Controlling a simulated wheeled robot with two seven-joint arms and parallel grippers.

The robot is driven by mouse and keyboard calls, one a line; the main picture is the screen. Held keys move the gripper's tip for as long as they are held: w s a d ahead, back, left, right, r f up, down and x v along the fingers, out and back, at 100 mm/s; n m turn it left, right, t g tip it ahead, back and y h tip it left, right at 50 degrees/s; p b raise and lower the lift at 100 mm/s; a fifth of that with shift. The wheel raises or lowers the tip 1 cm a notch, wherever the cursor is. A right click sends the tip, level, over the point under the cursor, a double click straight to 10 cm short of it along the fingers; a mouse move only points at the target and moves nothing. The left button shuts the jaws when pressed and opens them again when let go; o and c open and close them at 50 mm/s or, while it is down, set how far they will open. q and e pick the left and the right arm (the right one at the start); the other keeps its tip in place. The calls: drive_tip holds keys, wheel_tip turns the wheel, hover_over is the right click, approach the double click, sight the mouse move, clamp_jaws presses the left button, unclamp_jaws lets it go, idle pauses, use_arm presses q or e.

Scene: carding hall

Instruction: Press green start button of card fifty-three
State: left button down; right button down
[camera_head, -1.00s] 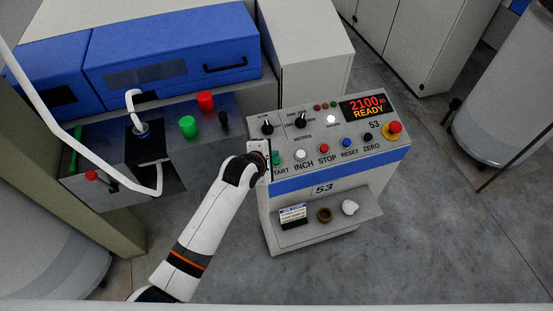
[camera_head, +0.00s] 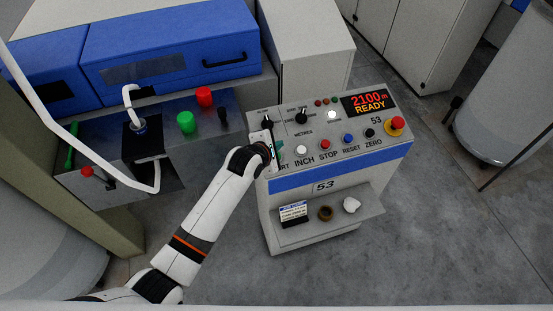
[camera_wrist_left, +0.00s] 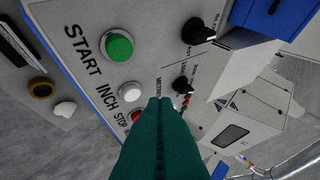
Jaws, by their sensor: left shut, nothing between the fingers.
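The control panel of card 53 (camera_head: 330,180) stands at the middle right in the head view, its display (camera_head: 370,103) reading 2100 m READY. The green start button (camera_wrist_left: 119,46) shows in the left wrist view above the START lettering; in the head view my left gripper and wrist hide it. My left gripper (camera_head: 280,150) is at the panel's left end. In the wrist view its teal fingers (camera_wrist_left: 162,102) are shut and empty, with their tips over the panel to the right of and below the green button, apart from it in the picture.
Beside the start button are the white INCH button (camera_head: 302,149) and red STOP button (camera_head: 325,143). A red emergency stop (camera_head: 395,124) sits at the panel's right. A low shelf (camera_head: 335,230) holds small items. Machine levers and a white tube (camera_head: 80,140) stand left.

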use_arm(q)
drive_tip(key=f+b, duration=0.2)
drive_tip(key=w+f+b, duration=0.1)
drive_tip(key=f+b, duration=0.1)
drive_tip(key=f, duration=0.1)
drive_tip(key=shift+a, duration=0.2)
drive_tip(key=shift+w+f+b, duration=0.3)
drive_tip(key=shift+f+b, duration=0.25)
drive_tip(key=shift+f, duration=0.1)
idle(1.1)
drive_tip(key=shift+a+f, duration=0.1)
drive_tip(key=shift+f, duration=0.3)
